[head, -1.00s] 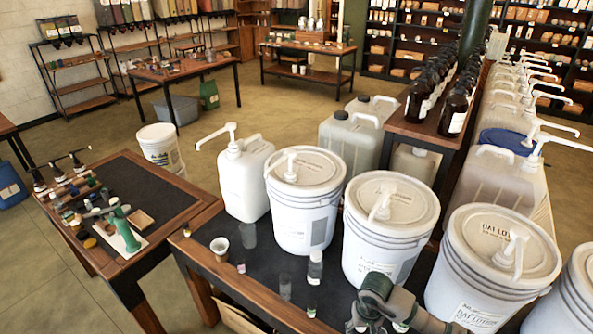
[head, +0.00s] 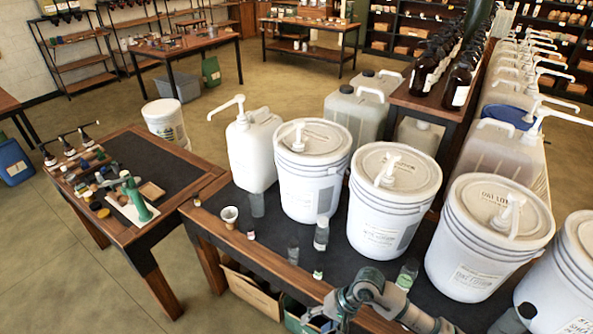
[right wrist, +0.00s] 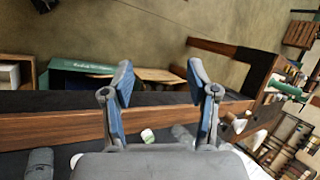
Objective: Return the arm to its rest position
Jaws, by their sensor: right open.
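My right arm (head: 372,280) comes in from the bottom edge of the head view and bends over the front of the pump-bucket table. My right gripper (head: 318,319) is low at that table's front edge, partly cut off by the frame. In the right wrist view the right gripper (right wrist: 160,72) has its two blue-padded fingers spread, with nothing between them. The table's wooden front edge (right wrist: 50,105) runs across behind the fingers. My left gripper is not in view.
White pump buckets (head: 308,170) stand along the table, beside a white jug (head: 250,150). A cup (head: 230,217) and small bottles (head: 321,235) stand nearer the front edge. An open cardboard box (head: 250,290) sits below. The floor (head: 60,260) at left is clear.

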